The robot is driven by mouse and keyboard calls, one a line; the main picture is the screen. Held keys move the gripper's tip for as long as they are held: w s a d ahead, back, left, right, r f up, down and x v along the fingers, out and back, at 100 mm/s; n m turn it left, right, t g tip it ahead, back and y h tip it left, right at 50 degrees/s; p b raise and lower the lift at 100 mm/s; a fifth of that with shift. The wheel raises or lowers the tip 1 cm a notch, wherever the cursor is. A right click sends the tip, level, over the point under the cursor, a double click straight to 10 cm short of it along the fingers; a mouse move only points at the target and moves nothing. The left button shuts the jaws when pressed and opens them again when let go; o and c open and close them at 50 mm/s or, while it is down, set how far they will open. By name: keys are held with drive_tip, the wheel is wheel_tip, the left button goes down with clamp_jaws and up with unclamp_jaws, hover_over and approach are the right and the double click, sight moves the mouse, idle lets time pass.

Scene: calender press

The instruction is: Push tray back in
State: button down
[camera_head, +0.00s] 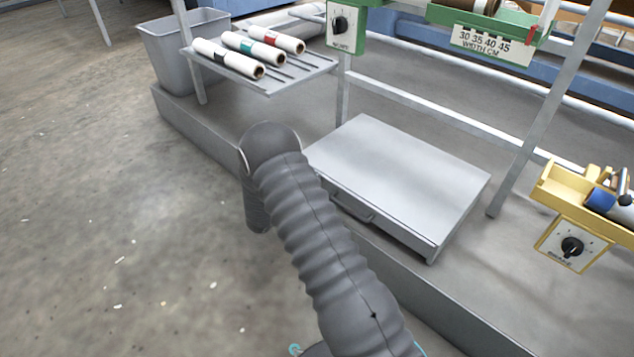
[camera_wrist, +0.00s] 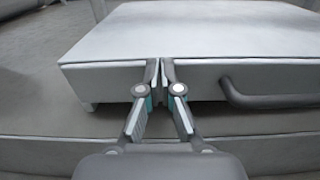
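A low light-grey metal box (camera_head: 405,175) sits on the machine's base, and its front holds a flat tray or drawer front (camera_head: 385,225) with a dark bar handle (camera_head: 351,206). The front also shows in the wrist view (camera_wrist: 205,82), with the handle (camera_wrist: 265,95) to the right. How far the tray stands out I cannot tell. My gripper (camera_wrist: 160,72) has its fingers together, empty, with the tips at the front face left of the handle. Whether they touch it is unclear. In the head view my arm hides the gripper.
A grey rack (camera_head: 285,75) holds several rolls, beside a grey bin (camera_head: 180,45). A yellow box with a dial (camera_head: 572,245) stands at the right, and a green unit (camera_head: 490,30) hangs above. A raised grey ledge (camera_head: 440,300) runs along the front. The floor at left is clear.

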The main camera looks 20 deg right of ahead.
drive_tip(key=shift+d+r, duration=0.1)
drive_tip(key=shift+d, duration=0.25)
